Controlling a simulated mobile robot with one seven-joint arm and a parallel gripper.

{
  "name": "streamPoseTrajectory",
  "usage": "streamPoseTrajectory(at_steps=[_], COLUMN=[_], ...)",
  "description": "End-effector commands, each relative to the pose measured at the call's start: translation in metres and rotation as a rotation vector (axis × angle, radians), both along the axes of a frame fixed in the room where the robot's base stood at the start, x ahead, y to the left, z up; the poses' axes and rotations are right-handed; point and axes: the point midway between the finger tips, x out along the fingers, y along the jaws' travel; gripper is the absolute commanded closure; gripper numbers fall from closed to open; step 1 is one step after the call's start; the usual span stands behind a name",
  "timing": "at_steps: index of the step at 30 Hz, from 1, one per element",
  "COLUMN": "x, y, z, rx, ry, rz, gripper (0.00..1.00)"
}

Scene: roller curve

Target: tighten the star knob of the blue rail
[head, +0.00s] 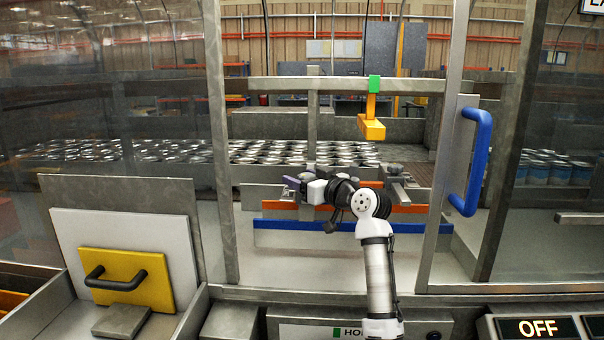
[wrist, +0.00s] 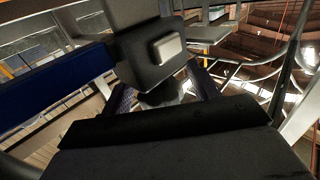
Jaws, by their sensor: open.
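The blue rail (head: 340,226) runs left to right, low inside the machine opening, below the orange rail (head: 405,209). A blue bar that looks like the same rail (wrist: 50,92) shows at the left in the wrist view. My gripper (head: 291,184) is open, reaching left above the blue rail in the head view. In the wrist view its dark fingers (wrist: 166,97) straddle a rounded grey part below a dark block (wrist: 150,55) with a pale raised square. I cannot tell whether the fingers touch it, or whether it is the star knob. No star shape shows clearly.
A yellow-orange block (head: 371,128) hangs from a green clamp above my arm. An open door with a blue handle (head: 477,160) stands at the right. Metal posts frame the opening. Many cans (head: 265,152) stand behind. A yellow panel (head: 128,280) is at the lower left.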

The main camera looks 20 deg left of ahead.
Motion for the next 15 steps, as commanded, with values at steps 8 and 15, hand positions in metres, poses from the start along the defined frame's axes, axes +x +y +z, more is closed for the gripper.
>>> streamPoseTrajectory(at_steps=[8, 15], x=[0.0028, 0.0026], y=[0.0051, 0.0047], z=[-0.0007, -0.0006], rx=[0.000, 0.000], ry=[0.000, 0.000], rz=[0.000, 0.000], gripper=[0.40, 0.59])
